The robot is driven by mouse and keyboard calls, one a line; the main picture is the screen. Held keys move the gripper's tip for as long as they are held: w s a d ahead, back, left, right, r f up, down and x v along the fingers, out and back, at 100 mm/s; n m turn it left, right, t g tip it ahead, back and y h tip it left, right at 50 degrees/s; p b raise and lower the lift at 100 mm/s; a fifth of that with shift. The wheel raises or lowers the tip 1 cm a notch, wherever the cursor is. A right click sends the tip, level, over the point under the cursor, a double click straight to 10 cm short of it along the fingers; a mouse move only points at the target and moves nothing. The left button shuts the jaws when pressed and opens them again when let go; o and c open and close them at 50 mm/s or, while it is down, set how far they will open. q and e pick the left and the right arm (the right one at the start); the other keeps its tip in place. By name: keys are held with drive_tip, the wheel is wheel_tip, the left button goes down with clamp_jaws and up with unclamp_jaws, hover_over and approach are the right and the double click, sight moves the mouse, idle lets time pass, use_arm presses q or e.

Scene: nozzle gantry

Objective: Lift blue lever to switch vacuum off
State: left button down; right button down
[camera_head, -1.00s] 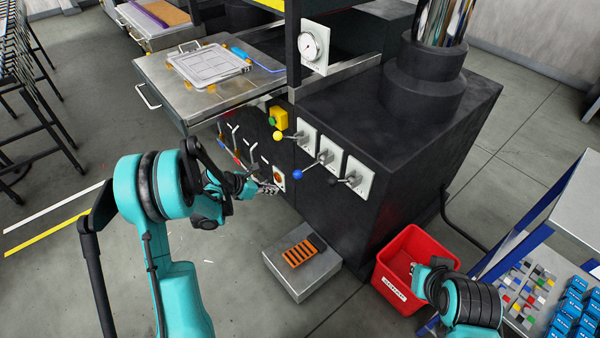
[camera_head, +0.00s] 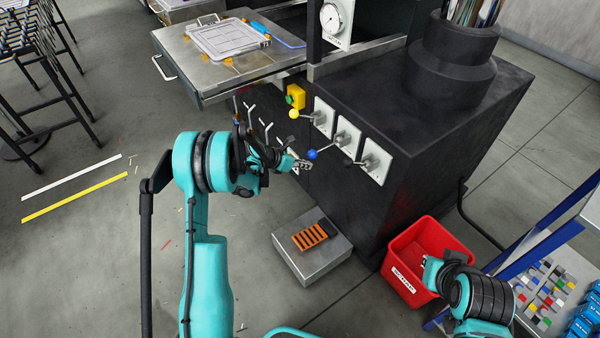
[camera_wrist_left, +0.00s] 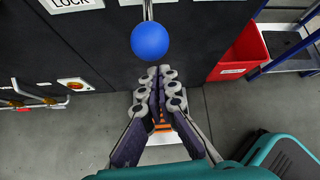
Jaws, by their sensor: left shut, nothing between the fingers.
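The blue lever's round knob (camera_head: 312,154) sticks out on a metal rod from the middle white plate (camera_head: 347,139) on the dark cabinet. In the left wrist view the blue knob (camera_wrist_left: 150,41) hangs at top centre, just beyond the fingertips. My left gripper (camera_head: 302,164) is shut and empty, just below and left of the knob. In the left wrist view its fingers (camera_wrist_left: 158,74) lie together, and a small gap to the knob seems to remain. My right gripper (camera_head: 432,268) is at the red bin; its fingers are too small to judge.
A yellow-knobbed lever (camera_head: 294,113) is left of the blue one and a black-knobbed lever (camera_head: 350,162) right of it. A grey box with an orange-slatted pedal (camera_head: 310,237) stands on the floor below. A red bin (camera_head: 407,277) stands right of it.

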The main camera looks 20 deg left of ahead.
sight(314, 152)
use_arm(q)
drive_tip(key=shift+w+r, duration=0.2)
drive_tip(key=shift+r, duration=0.35)
drive_tip(key=shift+r, duration=0.1)
drive_tip(key=r+g+y+p, duration=0.1)
drive_tip(key=r+p, duration=0.1)
drive_tip(key=r+g+y+p, duration=0.1)
drive_tip(key=r+p, duration=0.1)
drive_tip(key=p, duration=0.1)
drive_tip(key=r+g+y+p, duration=0.1)
drive_tip(key=r+p, duration=0.1)
drive_tip(key=r, duration=0.1)
drive_tip(key=shift+w+d+r+g, duration=0.1)
drive_tip(key=shift+w+d+g, duration=0.3)
drive_tip(key=shift+w+d+r+g+y+p, duration=0.2)
drive_tip(key=shift+r+g+y+p, duration=0.15)
drive_tip(key=shift+r+p, duration=0.3)
drive_tip(key=shift+w+d+r+p, duration=0.15)
drive_tip(key=shift+w+r+p, duration=0.25)
drive_tip(key=shift+r, duration=0.3)
